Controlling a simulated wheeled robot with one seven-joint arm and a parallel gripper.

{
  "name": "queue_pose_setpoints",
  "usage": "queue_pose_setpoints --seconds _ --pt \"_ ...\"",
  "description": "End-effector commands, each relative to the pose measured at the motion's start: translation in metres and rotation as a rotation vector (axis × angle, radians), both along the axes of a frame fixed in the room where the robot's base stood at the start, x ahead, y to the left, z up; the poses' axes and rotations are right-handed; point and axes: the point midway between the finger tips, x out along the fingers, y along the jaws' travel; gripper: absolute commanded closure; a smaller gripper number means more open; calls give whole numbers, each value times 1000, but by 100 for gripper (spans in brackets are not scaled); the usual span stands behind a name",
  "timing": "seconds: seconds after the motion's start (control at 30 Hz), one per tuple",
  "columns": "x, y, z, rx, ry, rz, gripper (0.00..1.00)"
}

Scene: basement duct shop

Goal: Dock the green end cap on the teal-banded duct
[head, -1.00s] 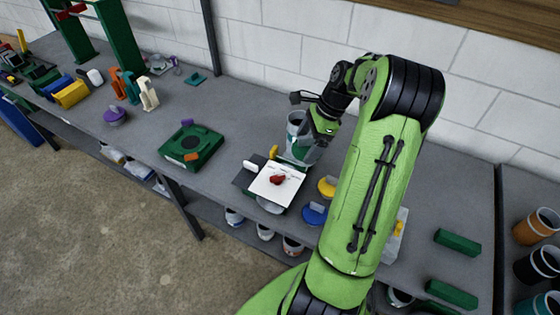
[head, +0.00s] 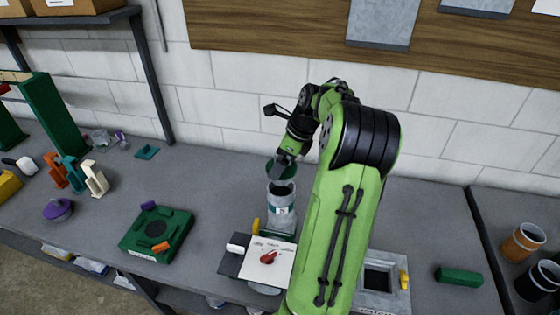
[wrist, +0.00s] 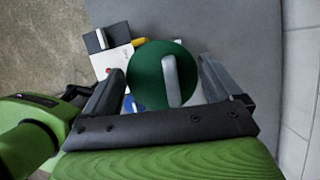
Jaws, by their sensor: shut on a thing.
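The green end cap (head: 276,171), a round disc with a pale grey grip, is held by my gripper (head: 287,158). In the wrist view the cap (wrist: 150,82) fills the space between the fingertips of my gripper (wrist: 163,82). The grey teal-banded duct (head: 281,200) stands upright on the bench with its dark open mouth facing up. In the head view the cap shows just above and behind the mouth; the exact gap is hard to tell. The duct is hidden under the cap in the wrist view.
A white panel with a red knob (head: 268,257) stands in front of the duct. A green fixture (head: 157,233) lies to the left. A grey square-holed block (head: 379,282) is at the right, beyond my arm. The bench (head: 215,205) is clear left of the duct.

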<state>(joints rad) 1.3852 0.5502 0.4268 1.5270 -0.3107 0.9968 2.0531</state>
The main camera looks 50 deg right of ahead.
Motion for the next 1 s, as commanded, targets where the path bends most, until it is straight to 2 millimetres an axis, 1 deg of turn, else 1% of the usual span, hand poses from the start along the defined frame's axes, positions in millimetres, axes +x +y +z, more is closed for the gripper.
queue_pose_setpoints --seconds 0.17,0.4,0.53,0.7,1.0 --pt "0 0 -8 3 2 0 40" --pt "0 0 -41 1 0 3 40" --pt "0 0 -54 1 0 2 40" --pt "0 0 -60 1 0 3 40" --pt "0 0 -58 0 0 2 40"
